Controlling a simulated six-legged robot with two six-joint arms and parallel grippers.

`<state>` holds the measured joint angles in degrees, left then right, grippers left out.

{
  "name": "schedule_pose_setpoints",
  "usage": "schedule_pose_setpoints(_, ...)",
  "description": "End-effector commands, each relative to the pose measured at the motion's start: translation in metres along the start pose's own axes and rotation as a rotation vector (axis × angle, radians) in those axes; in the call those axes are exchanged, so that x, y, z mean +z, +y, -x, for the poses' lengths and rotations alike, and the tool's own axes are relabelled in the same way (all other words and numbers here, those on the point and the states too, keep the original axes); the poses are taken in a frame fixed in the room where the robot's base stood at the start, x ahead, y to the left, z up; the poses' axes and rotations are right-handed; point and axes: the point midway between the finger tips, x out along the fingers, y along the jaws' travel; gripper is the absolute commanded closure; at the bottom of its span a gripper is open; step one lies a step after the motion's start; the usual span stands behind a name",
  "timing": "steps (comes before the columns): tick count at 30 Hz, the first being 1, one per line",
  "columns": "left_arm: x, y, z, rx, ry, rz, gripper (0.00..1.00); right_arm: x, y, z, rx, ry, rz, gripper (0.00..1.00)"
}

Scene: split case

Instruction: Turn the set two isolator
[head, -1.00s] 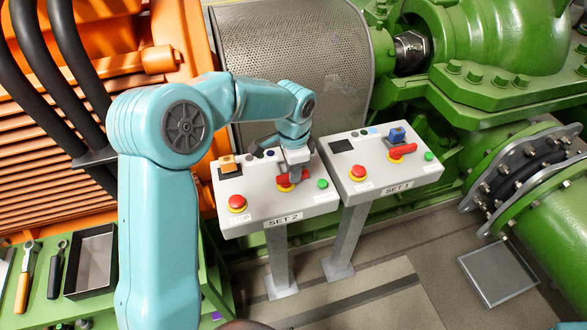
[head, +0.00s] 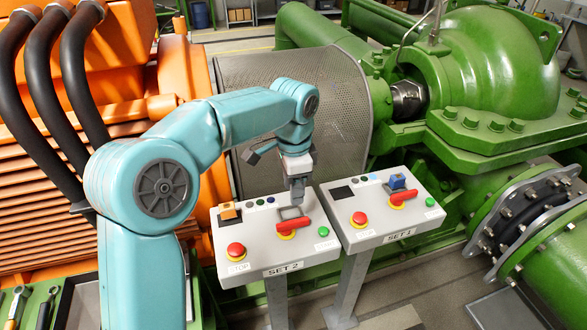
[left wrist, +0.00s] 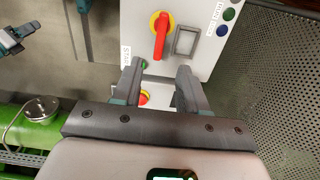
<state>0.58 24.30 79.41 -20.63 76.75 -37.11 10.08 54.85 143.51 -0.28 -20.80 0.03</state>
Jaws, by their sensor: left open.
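The set two isolator is a red handle on a yellow base (head: 287,230) on the SET 2 panel (head: 251,255). The handle lies roughly left to right across its base, and it shows in the left wrist view (left wrist: 161,37). My left gripper (head: 297,198) is open and empty above the panel, just behind the handle in the head view. In the left wrist view its two fingers (left wrist: 159,88) stand apart, with the handle beyond their tips and not between them. A teal and dark part at that view's left edge may be my right gripper (left wrist: 15,38); its jaws are unclear.
SET 2 also carries a red stop button (head: 236,250), a green button (head: 323,231) and an orange block (head: 228,211). The SET 1 panel (head: 385,228), with a similar red handle (head: 403,196), stands close at right. A perforated guard (head: 335,105) rises behind.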

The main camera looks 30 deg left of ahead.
Motion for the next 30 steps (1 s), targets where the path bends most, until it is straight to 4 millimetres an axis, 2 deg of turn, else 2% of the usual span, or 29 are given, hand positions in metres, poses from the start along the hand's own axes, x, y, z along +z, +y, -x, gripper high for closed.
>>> schedule_pose_setpoints(3, -0.001, 0.0, 0.027, -0.003, 0.003, -0.001, 0.57, 0.0, 0.0, 0.001, 0.0, 0.0, 0.0, 0.57)
schedule_pose_setpoints(9, 0.0, 0.0, 0.053, -0.001, 0.001, -0.001, 0.57, 0.0, -0.001, 0.003, 0.0, 0.0, 0.0, 0.57)
schedule_pose_setpoints(30, 0.0, 0.0, 0.057, 0.0, -0.001, -0.001, 0.57, 0.0, -0.001, 0.003, 0.0, 0.0, 0.0, 0.57)
